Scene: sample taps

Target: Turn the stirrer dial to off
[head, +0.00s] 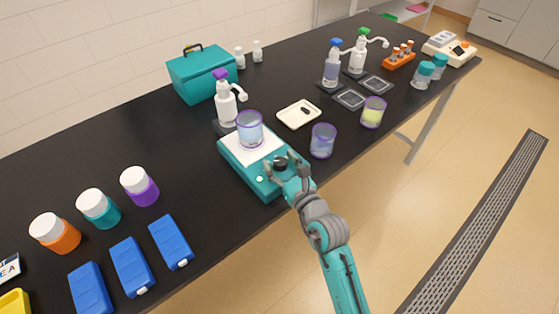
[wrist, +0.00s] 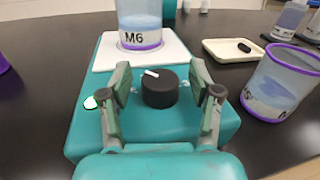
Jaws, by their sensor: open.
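The teal stirrer (head: 235,158) stands on the black bench with a white top plate. Its black dial (wrist: 159,88) is on the front part, and its white pointer mark points to the left and slightly back in the wrist view. The dial also shows in the head view (head: 281,163). A glowing light (wrist: 90,103) is at the left of the dial. My gripper (wrist: 160,80) is open, with one finger on each side of the dial; I cannot tell if they touch it. A beaker marked M6 (wrist: 140,22) with bluish liquid stands on the plate.
A second beaker (head: 323,141) stands close to the right of the stirrer. A white tray (head: 299,115) with a small dark bar lies behind it. A white dispenser bottle (head: 226,103) stands behind the stirrer. Blue boxes (head: 171,242) lie to the left, with bare bench between.

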